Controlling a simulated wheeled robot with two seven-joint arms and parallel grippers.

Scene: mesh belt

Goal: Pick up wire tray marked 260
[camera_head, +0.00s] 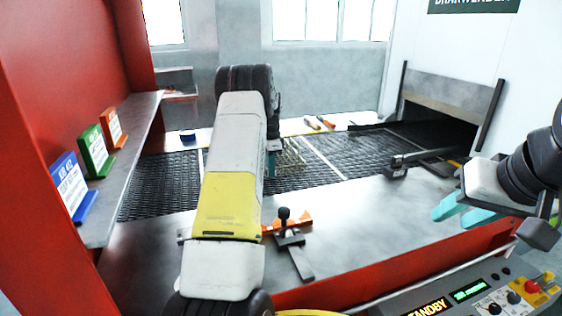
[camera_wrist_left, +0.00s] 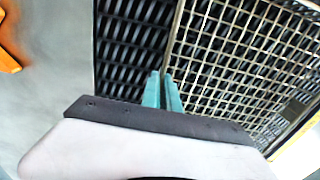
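A wire tray (camera_wrist_left: 245,62) with a light metal grid fills the right of the left wrist view, over the dark mesh belt. In the head view a small part of the tray (camera_head: 291,158) shows just right of my left arm, which hides the rest. My left gripper (camera_wrist_left: 163,90) has its teal fingers close together on the tray's left rim. It also shows partly behind the arm in the head view (camera_head: 272,160). My right gripper (camera_head: 464,211) is open and empty above the front ledge.
The belt (camera_head: 155,192) runs toward an oven opening (camera_head: 440,125) at the right. Blue (camera_head: 70,187), green (camera_head: 95,150) and orange (camera_head: 112,128) signs stand on the left shelf. An orange holder with a black-knobbed tool (camera_head: 285,225) lies on the metal ledge. A control panel (camera_head: 480,295) is at the front right.

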